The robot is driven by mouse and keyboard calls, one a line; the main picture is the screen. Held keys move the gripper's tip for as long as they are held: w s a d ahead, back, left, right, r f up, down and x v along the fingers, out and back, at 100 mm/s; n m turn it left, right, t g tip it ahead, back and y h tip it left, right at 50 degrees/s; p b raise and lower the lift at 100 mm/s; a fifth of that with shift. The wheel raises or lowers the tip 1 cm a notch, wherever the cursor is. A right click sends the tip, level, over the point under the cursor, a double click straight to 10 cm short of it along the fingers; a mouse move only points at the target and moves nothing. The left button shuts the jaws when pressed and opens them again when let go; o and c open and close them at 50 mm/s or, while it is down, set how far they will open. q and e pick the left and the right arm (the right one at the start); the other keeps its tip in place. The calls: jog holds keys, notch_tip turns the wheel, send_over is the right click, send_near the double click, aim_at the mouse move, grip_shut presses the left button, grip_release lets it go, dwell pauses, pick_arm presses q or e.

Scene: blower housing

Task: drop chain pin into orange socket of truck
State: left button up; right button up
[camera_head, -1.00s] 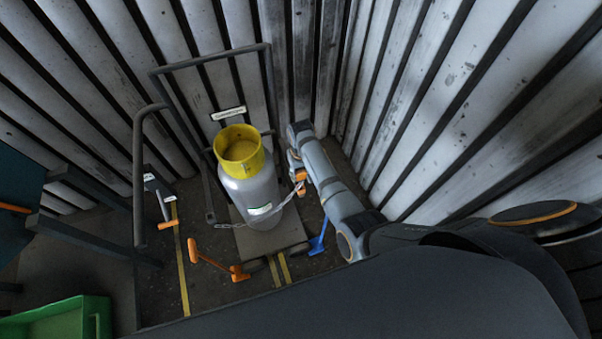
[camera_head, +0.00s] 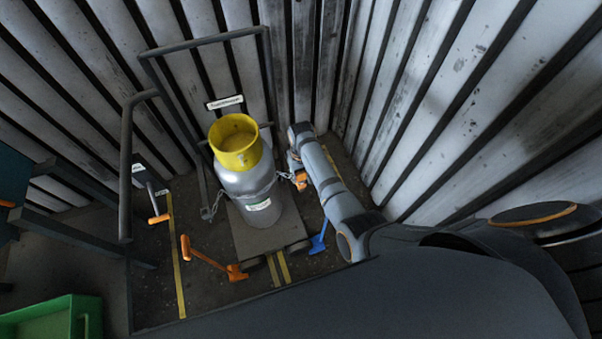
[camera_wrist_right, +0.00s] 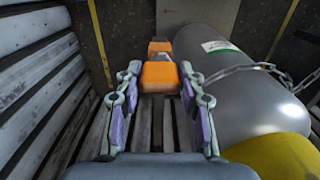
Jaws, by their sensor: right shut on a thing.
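The truck is a dark-framed hand cart (camera_head: 205,40) holding a grey cylinder (camera_head: 248,180) with a yellow collar (camera_head: 236,142). My right gripper (camera_head: 299,178) is at the cylinder's right side. In the right wrist view (camera_wrist_right: 160,85) its two fingers are close on an orange block (camera_wrist_right: 160,76), which looks like the chain pin's grip. A smaller orange piece (camera_wrist_right: 161,47) lies just beyond, possibly the socket; I cannot tell whether they touch. The chain (camera_wrist_right: 240,70) runs from near the fingers across the cylinder. Its far end (camera_head: 208,211) hangs at the truck's left. The pin's tip is hidden.
An orange-handled tool (camera_head: 210,262) and a blue one (camera_head: 319,240) are low by the truck. A lever with an orange end (camera_head: 160,218) stands left. A green crate (camera_head: 85,318) is at lower left. Slatted walls (camera_head: 450,100) close in behind and right.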

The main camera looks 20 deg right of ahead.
jog(key=shift+f, duration=0.15)
dwell(0.5)
jog(key=o, duration=1.3)
jog(key=shift+c, duration=0.2)
notch_tip(320, 180, up, 8)
jog(key=shift+f, duration=0.2)
